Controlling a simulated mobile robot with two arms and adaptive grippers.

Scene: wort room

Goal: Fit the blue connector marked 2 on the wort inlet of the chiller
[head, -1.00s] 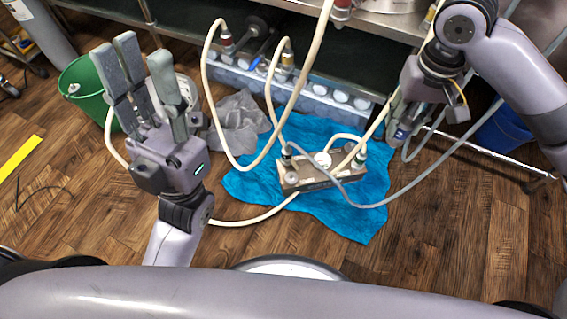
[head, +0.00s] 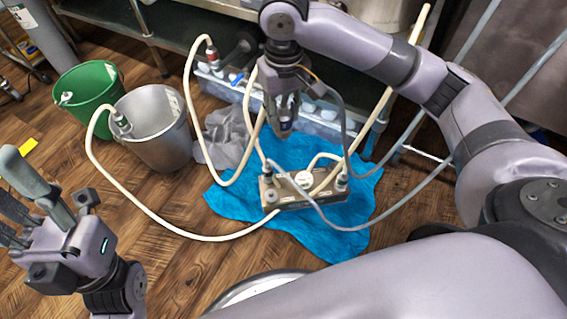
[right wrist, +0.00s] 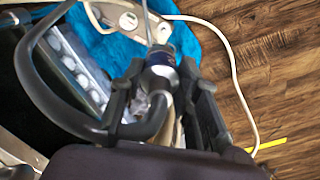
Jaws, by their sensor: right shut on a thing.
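The chiller (head: 292,200) is a small tan-grey metal block on a blue cloth (head: 235,205), with fittings and hoses on its top. A white round gauge (head: 304,180) stands on it. My right gripper (head: 285,124) points down behind the chiller and above it, apart from it. It is shut on a connector with a blue band, which shows in the right wrist view (right wrist: 160,62) with a grey hose beside it. The marking is not readable, and which fitting is the wort inlet is unclear. My left gripper (head: 22,205) is open and empty at the lower left.
A green bucket (head: 88,92) and a metal bucket (head: 160,132) stand at the left. Cream hoses (head: 150,212) loop around the chiller. A bin of parts (head: 228,88) sits behind, under a metal shelf (head: 180,32). A grey cloth (head: 225,140) lies near the buckets.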

